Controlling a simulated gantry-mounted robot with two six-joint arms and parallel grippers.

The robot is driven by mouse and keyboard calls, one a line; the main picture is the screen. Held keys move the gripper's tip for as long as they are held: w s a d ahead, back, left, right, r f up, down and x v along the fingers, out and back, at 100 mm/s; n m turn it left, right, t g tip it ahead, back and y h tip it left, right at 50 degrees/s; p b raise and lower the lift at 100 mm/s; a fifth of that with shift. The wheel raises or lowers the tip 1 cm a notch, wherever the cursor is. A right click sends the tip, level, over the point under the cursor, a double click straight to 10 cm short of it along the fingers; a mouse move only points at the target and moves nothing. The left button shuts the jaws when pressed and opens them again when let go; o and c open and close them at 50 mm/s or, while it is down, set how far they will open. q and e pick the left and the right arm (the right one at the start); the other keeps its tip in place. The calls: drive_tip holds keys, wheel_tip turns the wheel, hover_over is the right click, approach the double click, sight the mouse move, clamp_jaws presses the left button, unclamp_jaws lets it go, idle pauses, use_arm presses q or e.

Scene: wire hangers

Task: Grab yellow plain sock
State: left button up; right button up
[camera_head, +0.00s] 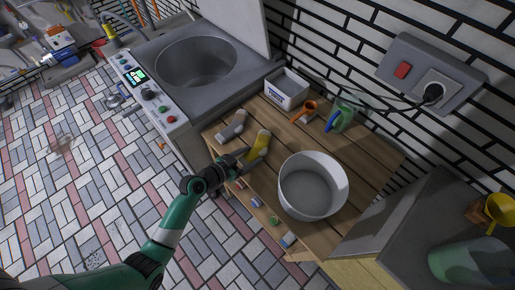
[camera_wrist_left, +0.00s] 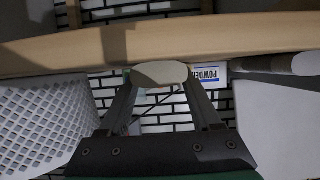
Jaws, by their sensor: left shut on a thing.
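The yellow sock (camera_head: 261,141) lies at the left part of the wooden table, with a grey part at its lower end in the head view. My left gripper (camera_head: 246,158) is at that lower end, low over the table. In the left wrist view the left gripper (camera_wrist_left: 160,84) is shut on a pale beige end (camera_wrist_left: 158,72), which I take to be part of the sock. The fingers hide some of the sock. My right gripper is not in view.
A grey sock (camera_head: 232,127) lies close by on the left. A white basket (camera_head: 341,186) stands right of the gripper. A white powder box (camera_head: 287,91), an orange cup (camera_head: 309,107) and a green item (camera_head: 343,117) stand behind.

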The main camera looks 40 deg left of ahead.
use_arm(q)
wheel_tip(320, 180, up, 9)
drive_tip(key=p, duration=0.4)
drive_tip(key=shift+r+p, duration=0.15)
drive_tip(key=shift+p, duration=0.2)
drive_tip(key=shift+r, duration=0.4)
